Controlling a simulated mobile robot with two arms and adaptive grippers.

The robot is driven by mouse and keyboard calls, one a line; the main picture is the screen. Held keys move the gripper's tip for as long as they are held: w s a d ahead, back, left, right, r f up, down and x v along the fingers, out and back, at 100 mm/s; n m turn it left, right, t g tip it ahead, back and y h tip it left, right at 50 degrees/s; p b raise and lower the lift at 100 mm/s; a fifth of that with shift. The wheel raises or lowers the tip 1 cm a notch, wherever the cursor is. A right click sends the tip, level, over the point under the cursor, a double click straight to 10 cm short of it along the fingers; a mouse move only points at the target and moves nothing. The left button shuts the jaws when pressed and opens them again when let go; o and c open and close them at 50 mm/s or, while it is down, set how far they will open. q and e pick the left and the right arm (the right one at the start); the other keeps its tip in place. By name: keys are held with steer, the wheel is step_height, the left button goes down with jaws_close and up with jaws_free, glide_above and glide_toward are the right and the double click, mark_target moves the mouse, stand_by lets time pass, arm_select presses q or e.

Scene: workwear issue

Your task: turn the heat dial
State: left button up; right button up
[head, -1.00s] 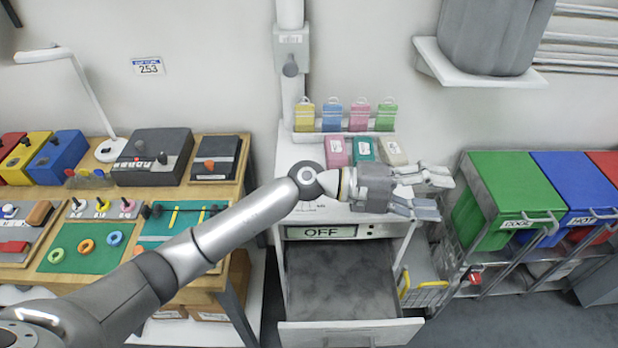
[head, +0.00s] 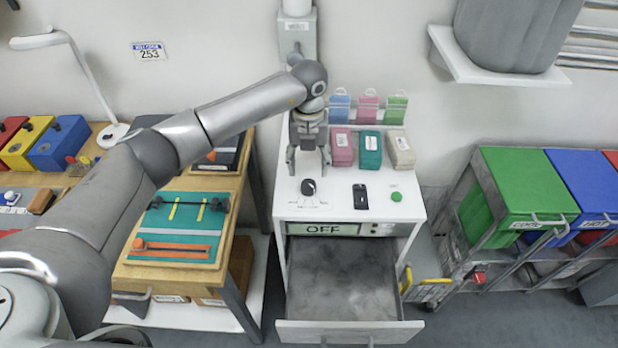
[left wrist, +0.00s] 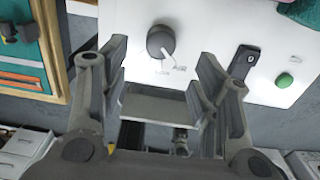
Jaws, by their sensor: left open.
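The heat dial (head: 308,187) is a dark round knob with a pointer, on the white top of the cabinet, with small markings in front of it. It also shows in the left wrist view (left wrist: 161,40), near the top, beyond the fingers. My left gripper (head: 308,170) points down just behind and above the dial, its fingers apart and empty. In the left wrist view its open fingers (left wrist: 160,85) do not touch the dial. The display (head: 324,229) on the cabinet front reads OFF. My right gripper is not in view.
A black switch (head: 360,196) and a green button (head: 396,197) sit right of the dial. Pink, teal and beige packs (head: 370,150) stand behind them. The cabinet's drawer (head: 349,331) is pulled open in front. A wooden bench (head: 240,185) is at left, coloured bins (head: 520,185) at right.

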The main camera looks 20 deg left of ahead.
mark_target(309, 183)
arm_select(q)
step_height(309, 183, down, 7)
steer(key=shift+f+p, duration=0.2)
steer(key=shift+p, duration=0.7)
steer(key=c, duration=1)
steer(key=shift+w+f+m+b, duration=0.1)
steer(key=shift+f+m+b, duration=0.05)
steer(key=shift+m+b, duration=0.9)
steer(key=shift+c, duration=0.2)
steer(key=m+b, duration=0.9)
steer(key=b, duration=0.1)
steer(key=shift+m+b, duration=0.25)
steer(key=shift+b, duration=0.1)
steer(key=m+b, duration=0.2)
steer(key=shift+m, duration=0.3)
steer(key=shift+m+b, duration=1.3)
steer(key=shift+m, duration=0.4)
steer(key=shift+r, duration=0.2)
steer(key=shift+m, duration=0.3)
